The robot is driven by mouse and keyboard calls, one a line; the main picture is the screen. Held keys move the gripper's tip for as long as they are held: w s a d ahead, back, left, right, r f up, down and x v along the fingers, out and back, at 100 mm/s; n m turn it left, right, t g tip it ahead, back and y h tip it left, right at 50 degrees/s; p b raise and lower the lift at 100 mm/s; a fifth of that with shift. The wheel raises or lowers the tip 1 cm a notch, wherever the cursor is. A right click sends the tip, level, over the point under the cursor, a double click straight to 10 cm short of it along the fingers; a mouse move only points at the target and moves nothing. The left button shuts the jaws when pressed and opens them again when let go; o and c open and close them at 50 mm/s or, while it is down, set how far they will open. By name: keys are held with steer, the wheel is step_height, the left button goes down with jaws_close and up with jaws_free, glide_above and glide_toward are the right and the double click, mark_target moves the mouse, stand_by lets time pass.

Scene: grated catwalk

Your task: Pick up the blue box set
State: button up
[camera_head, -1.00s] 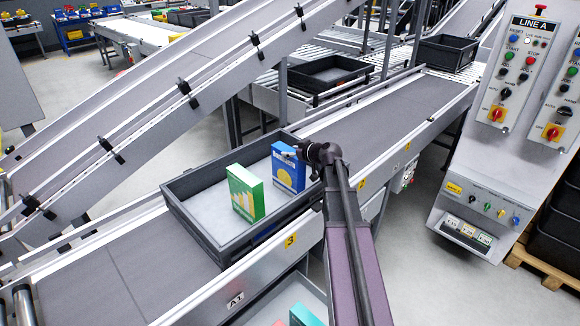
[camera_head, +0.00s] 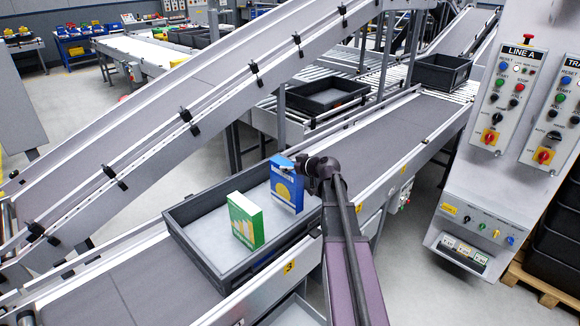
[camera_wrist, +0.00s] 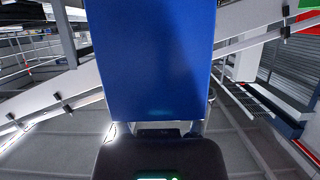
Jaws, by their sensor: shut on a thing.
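The blue box (camera_head: 286,186), with a yellow picture on its front, is upright over the right part of a dark grey tray (camera_head: 192,250) in the head view. My gripper (camera_head: 306,171) is shut on it from the right, near its upper part. The box appears raised a little off the tray floor. In the wrist view, the plain blue face of the box (camera_wrist: 150,60) fills the upper middle and hides what lies behind it. My fingertips are mostly hidden there.
A green box (camera_head: 245,220) stands in the same tray, left of the blue one and apart from it. The tray rests on a conveyor (camera_head: 85,295). A sloping conveyor (camera_head: 215,90) runs behind. A control panel (camera_head: 505,160) stands at the right.

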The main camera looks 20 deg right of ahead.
steer(key=shift+r+p, duration=1.6)
steer(key=shift+r, duration=0.6)
